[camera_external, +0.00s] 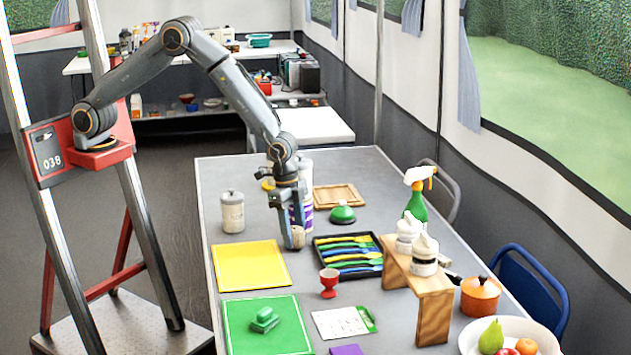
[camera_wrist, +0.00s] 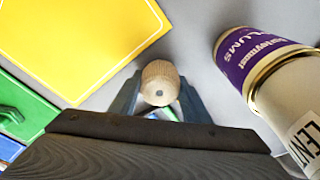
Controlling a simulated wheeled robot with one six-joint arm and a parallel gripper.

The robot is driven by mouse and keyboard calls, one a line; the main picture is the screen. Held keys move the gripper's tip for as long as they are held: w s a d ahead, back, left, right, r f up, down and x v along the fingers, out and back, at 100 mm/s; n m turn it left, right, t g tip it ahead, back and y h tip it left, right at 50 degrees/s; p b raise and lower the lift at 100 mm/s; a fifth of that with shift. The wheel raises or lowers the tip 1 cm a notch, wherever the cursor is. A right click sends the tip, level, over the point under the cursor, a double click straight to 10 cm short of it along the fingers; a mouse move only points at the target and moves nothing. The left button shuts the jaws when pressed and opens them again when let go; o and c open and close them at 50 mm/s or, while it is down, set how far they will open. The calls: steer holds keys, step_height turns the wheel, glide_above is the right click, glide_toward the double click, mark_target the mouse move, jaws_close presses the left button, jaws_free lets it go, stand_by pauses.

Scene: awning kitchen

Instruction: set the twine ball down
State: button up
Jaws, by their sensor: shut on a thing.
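The twine ball (camera_wrist: 161,83) is a tan, ribbed ball with a small dark hole, held between the fingertips in the wrist view. In the external view the twine ball (camera_external: 298,236) shows at the tips of my gripper (camera_external: 292,238). My gripper (camera_wrist: 158,95) is shut on it, low over the grey table (camera_external: 216,190), between the yellow mat and the cutlery tray. I cannot tell whether the ball touches the table.
A yellow mat (camera_external: 250,266) lies left of my gripper, a green mat (camera_external: 266,325) nearer the camera. The black cutlery tray (camera_external: 349,272) and a red egg cup (camera_external: 328,282) are close on the right. A purple-labelled can (camera_wrist: 270,60) stands close beside my gripper. A white canister (camera_external: 232,212) stands behind.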

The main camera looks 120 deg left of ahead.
steer(key=shift+f, duration=0.3)
steer(key=shift+f, duration=0.15)
steer(key=o, duration=1)
steer(key=shift+o, duration=0.2)
step_height(320, 180, up, 12)
steer(key=s+b, duration=0.2)
steer(key=s+d+r+g, duration=0.1)
steer(key=s+d+r, duration=0.1)
steer(key=s+d, duration=0.9)
steer(key=s, duration=0.3)
steer(key=shift+s+d, duration=0.2)
steer(key=shift+s, duration=0.15)
steer(key=shift+o, duration=0.5)
steer(key=s+d, duration=0.2)
steer(key=s, duration=0.6)
steer(key=s+d+f, duration=0.1)
steer(key=s+d, duration=0.2)
steer(key=s, duration=0.5)
steer(key=shift+s+d+g, duration=0.3)
steer(key=shift+s+d, duration=0.05)
